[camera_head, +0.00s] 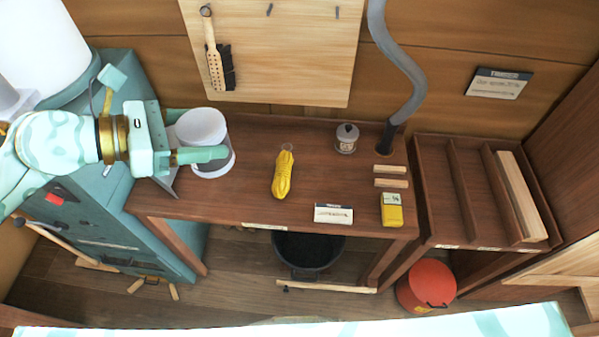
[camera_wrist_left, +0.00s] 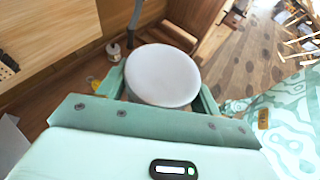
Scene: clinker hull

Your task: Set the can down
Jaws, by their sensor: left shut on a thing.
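The can (camera_head: 203,127) is a white and grey cylinder with a pale lid. It stands upright at the left end of the brown wooden table (camera_head: 250,150) in the head view; whether its base touches the tabletop I cannot tell. My left gripper (camera_head: 208,154) is shut on the can from the left, with a green finger across its near side. In the left wrist view the can's round white top (camera_wrist_left: 162,75) sits between the two green fingers. My right gripper is not in view.
A yellow object (camera_head: 283,174), a small jar (camera_head: 346,138), a label card (camera_head: 333,214) and a yellow box (camera_head: 391,210) are on the table. A grey hose (camera_head: 398,50) rises at the back right. The tabletop between can and yellow object is clear.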

